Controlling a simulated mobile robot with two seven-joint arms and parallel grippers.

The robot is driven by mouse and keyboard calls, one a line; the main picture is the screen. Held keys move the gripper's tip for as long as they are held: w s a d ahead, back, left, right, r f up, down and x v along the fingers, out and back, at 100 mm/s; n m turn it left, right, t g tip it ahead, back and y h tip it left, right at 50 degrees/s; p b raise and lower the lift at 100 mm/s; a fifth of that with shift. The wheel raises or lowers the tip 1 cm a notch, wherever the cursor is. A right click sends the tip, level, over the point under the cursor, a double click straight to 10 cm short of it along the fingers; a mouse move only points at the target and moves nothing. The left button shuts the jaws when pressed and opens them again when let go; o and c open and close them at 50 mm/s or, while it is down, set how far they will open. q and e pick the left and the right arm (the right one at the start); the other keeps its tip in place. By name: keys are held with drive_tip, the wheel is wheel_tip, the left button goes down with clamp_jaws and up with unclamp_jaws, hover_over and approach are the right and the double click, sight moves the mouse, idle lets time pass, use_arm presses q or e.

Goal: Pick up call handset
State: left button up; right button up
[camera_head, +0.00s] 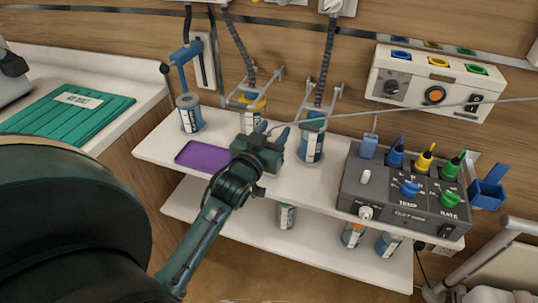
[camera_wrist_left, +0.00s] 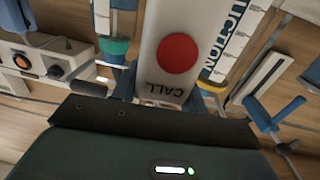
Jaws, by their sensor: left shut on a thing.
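The call handset (camera_wrist_left: 172,45) is a pale block with a round red button and the word CALL, seen close up in the left wrist view. My left gripper (camera_head: 272,134) is shut on it, with blue fingers on both sides of the handset in the left wrist view (camera_wrist_left: 163,92). In the head view the gripper is above the white upper shelf, between a purple mat and a blue canister; the handset is mostly hidden there by the gripper. A thin grey cord runs from the gripper to the right. My right gripper is not in view.
The purple mat (camera_head: 203,156) lies on the white shelf (camera_head: 300,178). A blue canister (camera_head: 311,146) stands close right of the gripper. A grey control box (camera_head: 400,195) with coloured knobs fills the right end. Wall hoses hang behind. Several canisters stand on the lower shelf (camera_head: 262,229).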

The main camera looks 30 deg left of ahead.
use_arm(q)
drive_tip(key=c, duration=0.5)
drive_tip(key=shift+c, duration=0.2)
